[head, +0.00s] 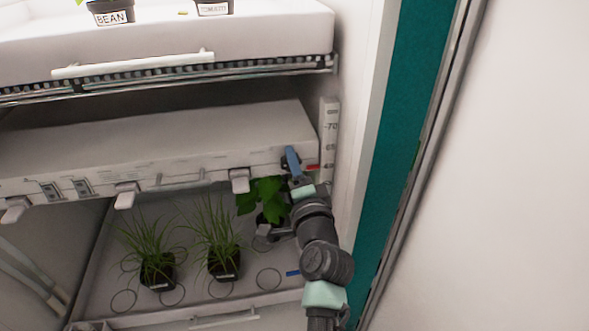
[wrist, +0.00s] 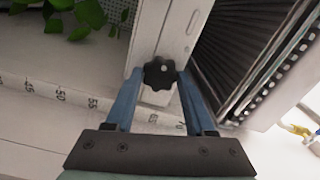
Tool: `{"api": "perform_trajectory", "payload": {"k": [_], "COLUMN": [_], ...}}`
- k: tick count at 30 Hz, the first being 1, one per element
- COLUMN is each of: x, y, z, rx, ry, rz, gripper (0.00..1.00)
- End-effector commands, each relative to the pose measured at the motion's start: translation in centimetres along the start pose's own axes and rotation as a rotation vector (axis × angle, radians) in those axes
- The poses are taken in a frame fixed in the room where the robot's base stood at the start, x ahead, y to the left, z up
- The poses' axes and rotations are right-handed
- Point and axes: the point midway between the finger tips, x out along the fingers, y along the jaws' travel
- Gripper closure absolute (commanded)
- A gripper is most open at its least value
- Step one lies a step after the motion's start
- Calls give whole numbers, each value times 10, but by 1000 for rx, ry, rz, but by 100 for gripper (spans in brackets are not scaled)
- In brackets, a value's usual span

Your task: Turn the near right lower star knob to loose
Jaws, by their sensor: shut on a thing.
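The black star knob (wrist: 159,73) sits on a white upright in the wrist view, between the two blue fingers of my gripper (wrist: 161,76). The fingers are shut on the knob from both sides. The knob is hidden behind the fingers there. I cannot tell from the frames how tight the knob is.
Below the panel a tray (head: 200,300) holds two grassy pots (head: 224,262) and a leafy green plant (head: 266,196) close to my arm. An upper shelf (head: 200,40) bears labelled pots (head: 110,14). The chamber wall and teal door edge (head: 400,100) stand close on the right.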

Motion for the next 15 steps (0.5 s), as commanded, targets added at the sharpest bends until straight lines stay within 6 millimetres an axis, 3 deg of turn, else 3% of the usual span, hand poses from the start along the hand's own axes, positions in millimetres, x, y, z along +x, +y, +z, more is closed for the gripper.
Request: {"api": "perform_trajectory", "payload": {"k": [14, 15], "x": [0, 0], "y": [-2, -2], "z": [0, 0], "rx": [-17, -17], "ry": [0, 0], "rz": [-2, -2], "gripper": [100, 42]}}
